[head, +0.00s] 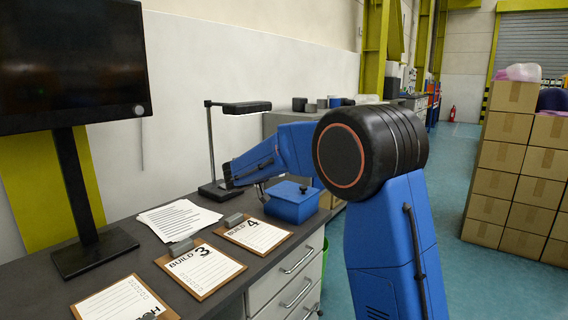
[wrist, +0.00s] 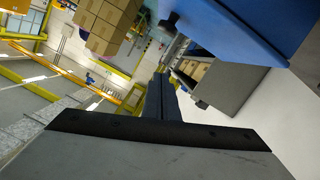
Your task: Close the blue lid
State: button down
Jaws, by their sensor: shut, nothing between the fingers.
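The blue box (head: 290,212) stands on the dark worktop, just left of my arm's large black joint. Its blue lid (head: 286,191) shows on top with a small dark knob; it looks flat or nearly so, but I cannot tell whether it is fully seated. In the wrist view my gripper (wrist: 160,82) is shut and empty. A large blue surface (wrist: 245,28) fills the upper right of that view, close by; I cannot tell which part of the box it is.
Clipboards marked Build 3 (head: 200,270) and Build 4 (head: 253,233) lie on the worktop, with papers (head: 178,219) behind. A monitor (head: 72,65) stands at the left and a desk lamp (head: 210,145) behind my forearm. Cardboard boxes (head: 500,170) are stacked at the right beyond open floor.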

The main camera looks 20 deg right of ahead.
aim_at(299, 197)
jog(key=shift+m, duration=0.7)
jog(key=f, duration=0.1)
jog(key=s+d+f, duration=0.1)
jog(key=s+f, duration=0.1)
jog(key=shift+d+f, duration=0.2)
jog(key=shift+d, duration=0.05)
jog(key=shift+s+d+f, duration=0.15)
jog(key=shift+s+f, duration=0.05)
jog(key=shift+f, duration=0.35)
jog(key=shift+s+d+f, duration=0.1)
jog(key=shift+s+f, duration=0.1)
jog(key=shift+f, duration=0.3)
jog(key=shift+f, duration=0.15)
